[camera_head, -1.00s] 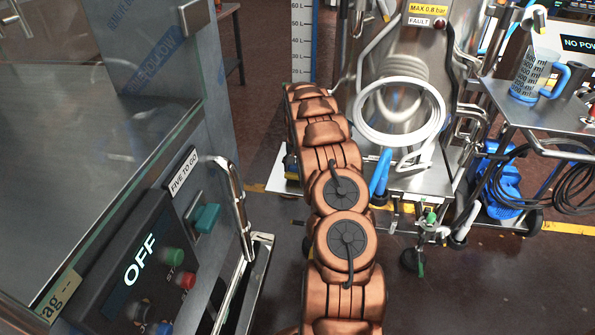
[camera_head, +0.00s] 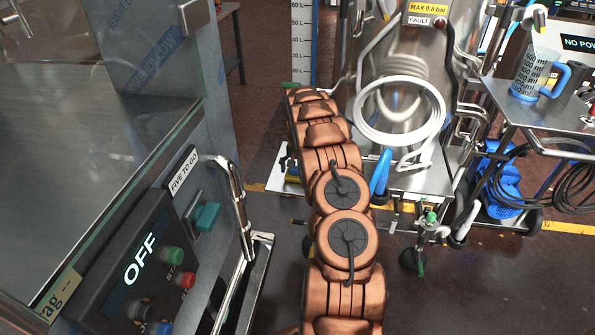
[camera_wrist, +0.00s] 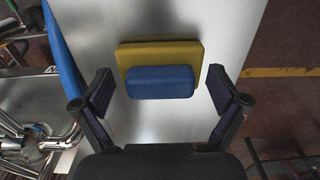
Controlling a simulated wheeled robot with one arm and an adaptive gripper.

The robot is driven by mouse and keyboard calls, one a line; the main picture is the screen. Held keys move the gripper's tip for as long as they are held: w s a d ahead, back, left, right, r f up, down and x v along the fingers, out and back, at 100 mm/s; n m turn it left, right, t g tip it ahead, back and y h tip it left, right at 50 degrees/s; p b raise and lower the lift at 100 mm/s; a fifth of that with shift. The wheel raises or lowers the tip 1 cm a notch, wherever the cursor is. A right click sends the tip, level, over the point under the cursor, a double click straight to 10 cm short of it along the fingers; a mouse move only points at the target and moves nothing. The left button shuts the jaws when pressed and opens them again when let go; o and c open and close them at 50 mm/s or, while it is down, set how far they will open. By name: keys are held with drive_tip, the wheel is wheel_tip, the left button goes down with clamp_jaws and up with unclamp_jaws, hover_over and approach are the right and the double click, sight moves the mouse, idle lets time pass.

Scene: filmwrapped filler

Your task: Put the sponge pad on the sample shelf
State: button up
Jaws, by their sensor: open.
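The sponge pad shows in the wrist view as a yellow slab (camera_wrist: 188,54) with a blue block (camera_wrist: 160,82) on its near side. It lies against a grey metal surface (camera_wrist: 225,20). My gripper (camera_wrist: 160,90) is open, with one finger left of the pad and one right of it. The fingers appear apart from the pad, with gaps on both sides. I cannot tell which surface is the sample shelf.
A machine with a panel reading OFF (camera_head: 140,260) stands at the left of the head view. A steel vessel with a coiled white hose (camera_head: 437,120) stands behind my arm. A cart (camera_head: 510,110) bears a measuring jug (camera_head: 527,75) at right. Dark floor is open at lower right.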

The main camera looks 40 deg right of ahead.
sight(298, 169)
drive_tip(key=shift+r, duration=0.1)
wheel_tip(298, 169, up, 12)
idle(0.6)
idle(0.4)
